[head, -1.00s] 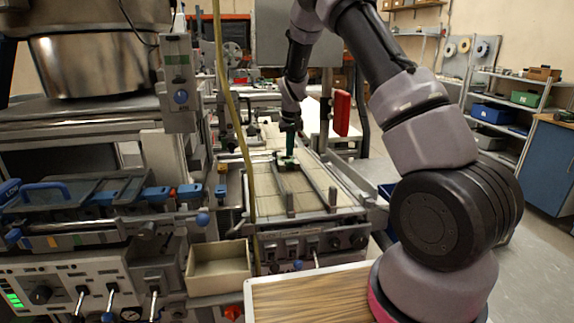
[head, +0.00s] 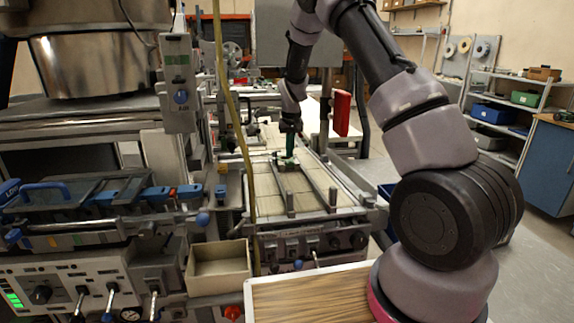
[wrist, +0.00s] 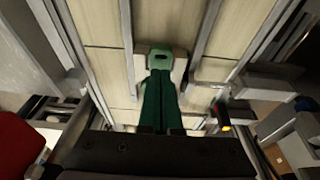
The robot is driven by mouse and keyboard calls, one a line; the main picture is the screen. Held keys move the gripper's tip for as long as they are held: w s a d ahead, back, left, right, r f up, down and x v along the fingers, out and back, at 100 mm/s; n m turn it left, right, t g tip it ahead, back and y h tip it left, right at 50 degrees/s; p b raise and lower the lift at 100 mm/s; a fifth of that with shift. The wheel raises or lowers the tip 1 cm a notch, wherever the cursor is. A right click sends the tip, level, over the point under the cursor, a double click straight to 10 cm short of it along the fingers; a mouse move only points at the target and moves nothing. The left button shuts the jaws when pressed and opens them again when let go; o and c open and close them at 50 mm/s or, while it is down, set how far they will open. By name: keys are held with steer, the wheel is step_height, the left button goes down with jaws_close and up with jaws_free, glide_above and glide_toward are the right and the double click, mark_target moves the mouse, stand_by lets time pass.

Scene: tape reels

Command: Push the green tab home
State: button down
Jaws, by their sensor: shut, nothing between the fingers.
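The green tab (wrist: 165,58) sits on a pale block (wrist: 183,72) between two metal rails in the wrist view. A dark slot marks its top. In the head view the tab (head: 286,163) is small and lies on the pale conveyor bed below my arm. My gripper (wrist: 160,76) has dark green fingers, shut together and empty, with their tips at the near edge of the tab. My gripper also shows in the head view (head: 289,152), pointing down at the tab. The fingers hide part of the block, and I cannot tell whether they touch the tab.
Metal rails (head: 319,186) run along the bed on both sides of the tab. A red box (head: 341,113) stands beside the bed at the right. An open beige bin (head: 219,277) and a wooden top (head: 305,297) are in front. A yellow cable (head: 234,130) hangs at the left.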

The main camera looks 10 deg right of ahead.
steer(key=shift+f, duration=0.8)
stand_by(0.9)
steer(key=shift+r, duration=3.5)
steer(key=shift+r, duration=0.1)
steer(key=s+d+r+m+t+y, duration=0.1)
steer(key=s+d+r, duration=0.1)
steer(key=s+r, duration=0.75)
steer(key=s+d+r+m+t+y, duration=0.1)
steer(key=s+d+r, duration=0.1)
steer(key=s+r, duration=0.75)
steer(key=s+d+r+m+t, duration=0.1)
steer(key=s+r, duration=0.1)
steer(key=s, duration=0.8)
steer(key=s+r+m+t, duration=0.1)
steer(key=s+r+t, duration=0.1)
steer(key=s, duration=0.8)
steer(key=shift+d+r, duration=0.4)
steer(key=shift+r, duration=0.45)
steer(key=shift+w, duration=0.1)
